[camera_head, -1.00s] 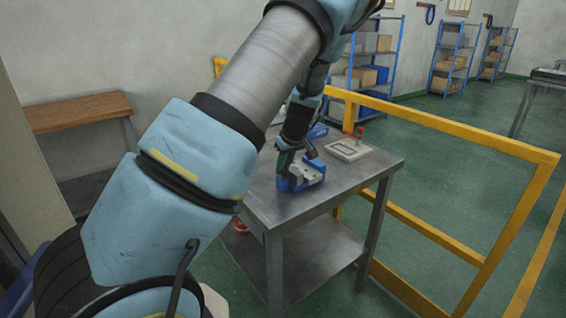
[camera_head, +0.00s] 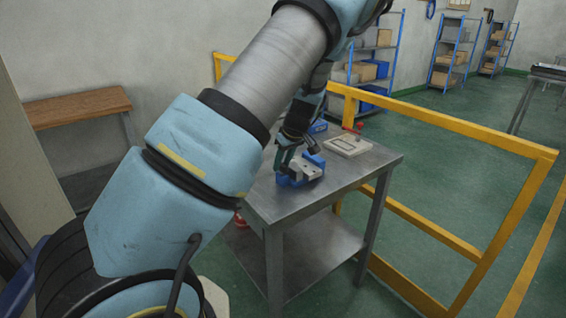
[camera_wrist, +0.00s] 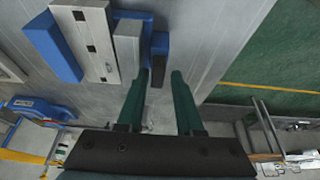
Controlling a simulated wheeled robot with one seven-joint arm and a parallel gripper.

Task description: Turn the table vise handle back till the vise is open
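The table vise (camera_head: 302,172), blue with pale grey jaws, sits on the metal table near its left edge in the head view. In the wrist view the vise (camera_wrist: 92,42) is at the upper left, with its jaw blocks close together at the left and another grey block at the right. A short dark bar, apparently the handle (camera_wrist: 157,73), lies at the vise's right end. My gripper (camera_wrist: 160,76) has its two green fingers apart, with the dark bar near the left fingertip. Contact is unclear. In the head view my gripper (camera_head: 284,158) is at the vise's left end.
The metal table (camera_head: 290,205) also holds a pale framed plate (camera_head: 348,145) and, behind it, a small red-topped item (camera_head: 359,127). A blue object (camera_head: 318,127) is at the back. A yellow rail (camera_head: 440,128) runs behind and right of the table.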

